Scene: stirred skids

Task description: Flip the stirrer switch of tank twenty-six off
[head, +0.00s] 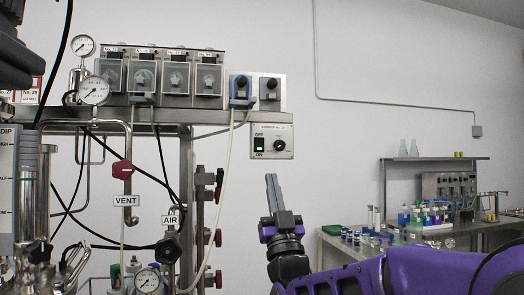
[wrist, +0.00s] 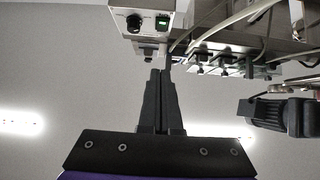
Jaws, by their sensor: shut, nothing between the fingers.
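The stirrer box (head: 271,141) is a pale panel on the wall side of the skid frame, with a small label too fine to read surely. Its rocker switch (head: 259,144) glows green between the marks OFF above and ON below, and a black knob (head: 284,145) sits to its right. My gripper (head: 271,177) is shut and empty, pointing up below the box and apart from it in the head view. In the wrist view the closed fingertips (wrist: 160,74) are below the box (wrist: 180,5), whose green switch (wrist: 162,22) shows at the top.
Red valve handles (head: 219,184) and hoses are left of my gripper. A bench (head: 345,247) with bottles stands at right. The wall right of the box is clear.

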